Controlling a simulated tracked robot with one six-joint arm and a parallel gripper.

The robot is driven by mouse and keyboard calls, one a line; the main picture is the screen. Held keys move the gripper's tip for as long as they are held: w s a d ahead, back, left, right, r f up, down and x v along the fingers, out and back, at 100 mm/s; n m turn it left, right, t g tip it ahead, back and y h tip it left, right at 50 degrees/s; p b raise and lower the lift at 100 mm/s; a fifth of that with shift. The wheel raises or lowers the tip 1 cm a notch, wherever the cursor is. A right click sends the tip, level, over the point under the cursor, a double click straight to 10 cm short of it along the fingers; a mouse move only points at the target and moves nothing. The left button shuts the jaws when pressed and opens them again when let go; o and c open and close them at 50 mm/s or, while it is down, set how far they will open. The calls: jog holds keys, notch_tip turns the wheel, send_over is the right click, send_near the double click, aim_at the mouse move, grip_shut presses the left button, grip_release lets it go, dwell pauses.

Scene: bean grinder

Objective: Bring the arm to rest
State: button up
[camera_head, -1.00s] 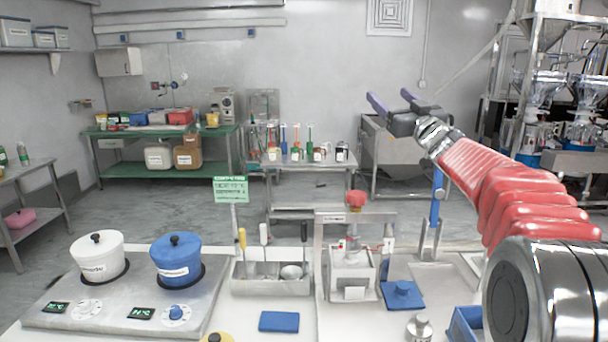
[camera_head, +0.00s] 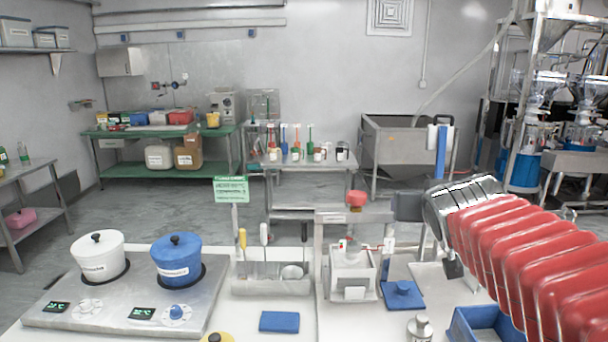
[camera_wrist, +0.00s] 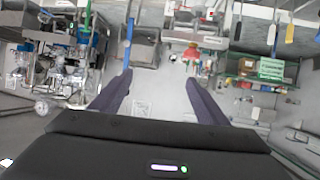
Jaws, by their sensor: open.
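My red-sleeved arm comes in from the right of the head view and reaches left over the right side of the bench.
A hot plate (camera_head: 110,308) with a white pot (camera_head: 98,260) and a blue pot (camera_head: 176,262) stands at left. A tool holder (camera_head: 271,285) sits mid-bench. A blue bin (camera_head: 465,325) lies below my arm. A blue post (camera_head: 441,150) rises behind my wrist.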

jog(key=s+a+f+n+g+y, duration=0.1)
jog(key=s+a+f+g, duration=0.2)
jog(key=s+f, duration=0.7)
jog(key=s+a+f+g+y, duration=0.1)
jog(key=s+a+f+g, duration=0.3)
jog(key=s+f, duration=0.6)
jog(key=s, duration=0.5)
jog(key=shift+s+n+y, duration=0.3)
jog(key=shift+n, duration=0.1)
jog(key=shift+a+f, duration=0.1)
